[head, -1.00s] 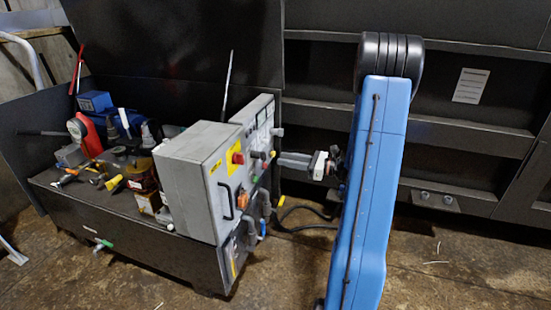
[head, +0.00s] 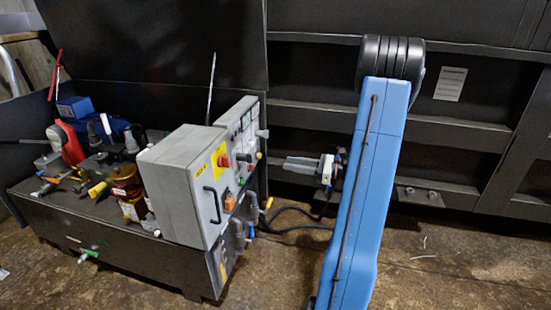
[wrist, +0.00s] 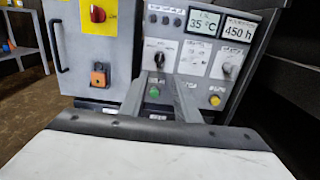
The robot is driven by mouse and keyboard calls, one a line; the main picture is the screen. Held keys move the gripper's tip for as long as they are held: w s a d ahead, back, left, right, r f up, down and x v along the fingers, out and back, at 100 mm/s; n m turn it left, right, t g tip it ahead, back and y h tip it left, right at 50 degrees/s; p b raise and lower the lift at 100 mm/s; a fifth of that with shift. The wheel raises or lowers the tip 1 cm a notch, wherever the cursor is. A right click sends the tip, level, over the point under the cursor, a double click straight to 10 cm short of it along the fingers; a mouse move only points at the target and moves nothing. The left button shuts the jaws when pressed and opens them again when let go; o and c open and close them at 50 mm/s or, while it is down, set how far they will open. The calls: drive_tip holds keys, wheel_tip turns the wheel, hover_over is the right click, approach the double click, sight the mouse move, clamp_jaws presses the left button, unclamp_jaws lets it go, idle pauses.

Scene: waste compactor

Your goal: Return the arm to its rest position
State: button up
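My arm (head: 365,190) is mine in blue, with a black joint at its top, and stands folded upright on the right of the head view. My gripper (head: 287,165) sticks out to its left, with grey fingers pointing at the control panel (head: 238,125). The fingers stand clear of the panel and hold nothing. In the wrist view my gripper (wrist: 158,82) shows two fingers with a gap between them. A green button (wrist: 154,91) shows in that gap, and a black rotary switch (wrist: 158,57) is just above.
A grey cabinet (head: 175,185) with a red knob and black handle stands beside the panel. Behind it a dark bench (head: 110,245) carries a blue motor, red parts and valves. A dark ribbed wall (head: 480,135) runs behind my arm. The floor (head: 440,270) at the right is open.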

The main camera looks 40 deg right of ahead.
drive_tip(key=shift+a, duration=0.1)
drive_tip(key=s+a+r+n+g, duration=0.2)
drive_tip(key=s+a+n+g, duration=0.15)
drive_tip(key=a, duration=0.55)
drive_tip(key=s+a+r+n+g, duration=0.1)
drive_tip(key=s+a+n+g, duration=0.3)
drive_tip(key=a, duration=0.4)
drive_tip(key=s+a+r+n+g, duration=0.2)
drive_tip(key=a+n+g, duration=0.3)
drive_tip(key=a, duration=0.4)
drive_tip(key=s+a+r+n+t+h, duration=0.1)
drive_tip(key=s+n+h, duration=0.4)
drive_tip(key=s+n, duration=0.3)
drive_tip(key=s+a+r+n+t+h, duration=0.2)
drive_tip(key=s+n+h, duration=0.4)
drive_tip(key=s+n, duration=0.2)
drive_tip(key=shift+s, duration=0.4)
